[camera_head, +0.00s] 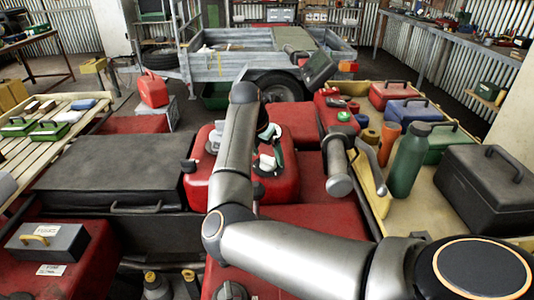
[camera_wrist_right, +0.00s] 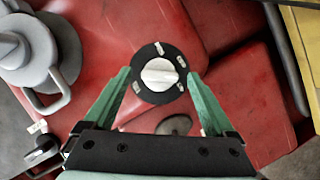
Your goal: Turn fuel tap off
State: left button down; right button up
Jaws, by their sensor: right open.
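The fuel tap (camera_wrist_right: 160,74) shows in the right wrist view as a white knob on a round black plate with small pale labels. It sits on the red bodywork (camera_wrist_right: 225,25). My right gripper (camera_wrist_right: 158,80) is open, with one green finger on each side of the plate. The knob lies between the fingertips, with a gap on both sides. I cannot tell how far above the plate the fingertips are. In the head view my right gripper (camera_head: 270,150) is over the red tank, and my arm partly hides it and the tap. My left gripper is not in view.
A grey cap with a loop handle (camera_wrist_right: 50,60) stands left of the tap in the wrist view. A tray with toolboxes and a green bottle (camera_head: 408,160) stands to the right.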

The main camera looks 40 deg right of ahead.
jog(key=shift+d+f, duration=0.15)
jog(key=shift+f, duration=0.2)
jog(key=c, duration=1.4)
